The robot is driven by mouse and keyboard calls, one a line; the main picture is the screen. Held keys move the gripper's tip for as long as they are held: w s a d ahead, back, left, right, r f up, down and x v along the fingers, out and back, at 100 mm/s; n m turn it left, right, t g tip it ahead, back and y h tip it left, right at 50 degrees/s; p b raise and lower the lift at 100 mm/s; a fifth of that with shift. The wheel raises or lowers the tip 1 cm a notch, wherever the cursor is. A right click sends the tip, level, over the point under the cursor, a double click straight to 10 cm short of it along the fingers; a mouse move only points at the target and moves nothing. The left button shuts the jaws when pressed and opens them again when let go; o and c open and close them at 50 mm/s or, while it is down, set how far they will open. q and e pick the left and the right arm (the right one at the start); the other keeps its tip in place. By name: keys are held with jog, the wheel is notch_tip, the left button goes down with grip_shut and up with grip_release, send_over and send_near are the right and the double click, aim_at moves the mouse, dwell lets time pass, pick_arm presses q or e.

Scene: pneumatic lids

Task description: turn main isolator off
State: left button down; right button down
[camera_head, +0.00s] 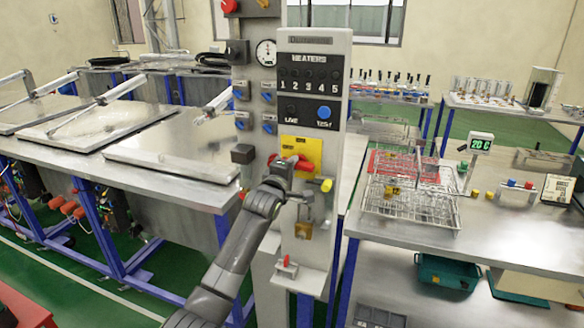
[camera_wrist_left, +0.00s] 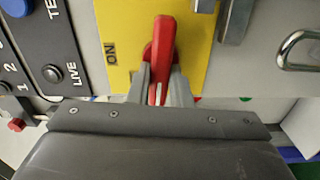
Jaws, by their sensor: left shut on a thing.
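The main isolator is a red handle (camera_head: 302,161) on a yellow plate (camera_head: 306,147) low on the grey control panel. In the left wrist view the red handle (camera_wrist_left: 160,55) stands against the yellow plate (camera_wrist_left: 125,40), with the word ON beside it. My left gripper (camera_head: 287,166) reaches the handle. In the left wrist view its fingers (camera_wrist_left: 160,85) are shut on the red handle, one on each side. Part of the handle is hidden between the fingers. My right gripper is not in view.
The panel (camera_head: 345,60) carries heater buttons and a blue TEST button (camera_head: 324,112) above the plate. A padlock (camera_head: 303,230) and hasp sit just below. Steel-lidded tanks (camera_head: 180,150) stand left. A bench with wire racks (camera_head: 430,205) stands right.

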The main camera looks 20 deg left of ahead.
pick_arm(q)
jog(key=shift+f+n, duration=0.1)
jog(key=shift+n, duration=0.4)
jog(key=c, duration=1.3)
grip_release()
jog(key=s+b, duration=0.1)
jog(key=s, duration=0.4)
jog(key=s+b, duration=0.1)
jog(key=s, duration=0.5)
jog(key=s+b, duration=0.2)
jog(key=s, duration=0.4)
jog(key=shift+s+a, duration=0.2)
jog(key=shift+a, duration=0.15)
